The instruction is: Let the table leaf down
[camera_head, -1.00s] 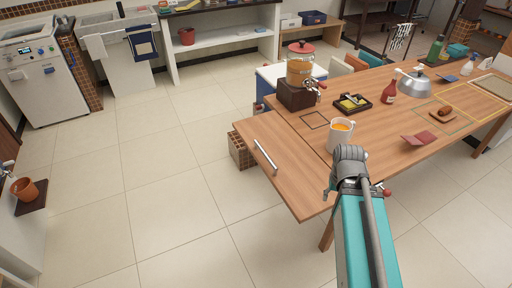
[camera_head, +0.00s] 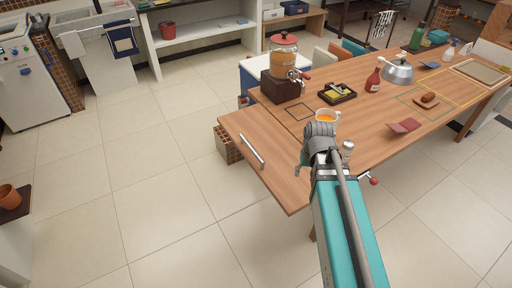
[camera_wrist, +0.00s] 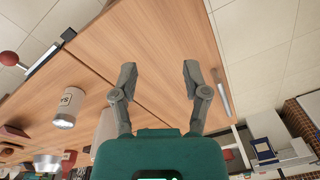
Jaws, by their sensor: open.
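The table leaf (camera_head: 275,172) is up, level with the wooden table (camera_head: 385,125), at its left end. A seam divides the two. A metal bar handle (camera_head: 252,151) lies on the leaf near its outer edge. In the wrist view the leaf (camera_wrist: 160,35) fills the upper middle, with the handle (camera_wrist: 222,93) right of the fingers. My gripper (camera_wrist: 159,72) is open and empty over the leaf side of the table, apart from the handle.
A mug with orange contents (camera_head: 327,115) and a metal-topped jar (camera_head: 347,148) stand close to my wrist. A drink dispenser (camera_head: 284,68) and a black tray (camera_head: 337,93) are farther back. A brick block (camera_head: 228,145) stands beside the leaf. The tiled floor at left is clear.

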